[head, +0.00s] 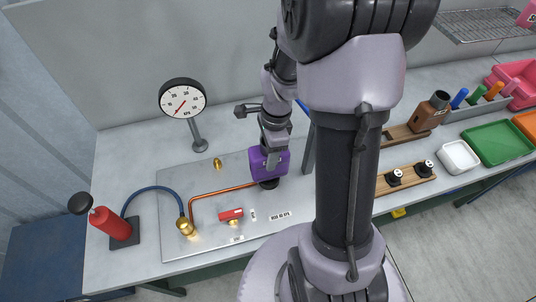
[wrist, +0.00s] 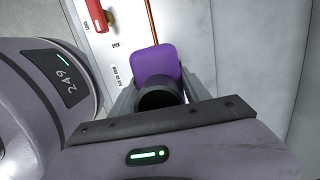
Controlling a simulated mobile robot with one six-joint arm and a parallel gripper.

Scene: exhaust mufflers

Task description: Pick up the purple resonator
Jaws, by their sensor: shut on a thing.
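The purple resonator (head: 256,163) is a boxy purple piece with a dark round end, at the right part of the metal plate in the head view. My gripper (head: 271,154) comes down on it from above and is shut on it. In the wrist view the purple resonator (wrist: 154,62) shows between the fingers of my gripper (wrist: 160,88), with its dark round end towards the camera. A copper pipe (head: 224,191) runs up to it. I cannot tell whether the resonator still touches the plate or pipe.
The plate (head: 180,254) also bears a red-handled valve (head: 231,214) and brass fittings. A pressure gauge (head: 182,99) stands behind, and a red hand pump (head: 109,222) stands left. Wooden holders (head: 407,179), a white tray (head: 459,156) and a green tray (head: 497,143) lie right.

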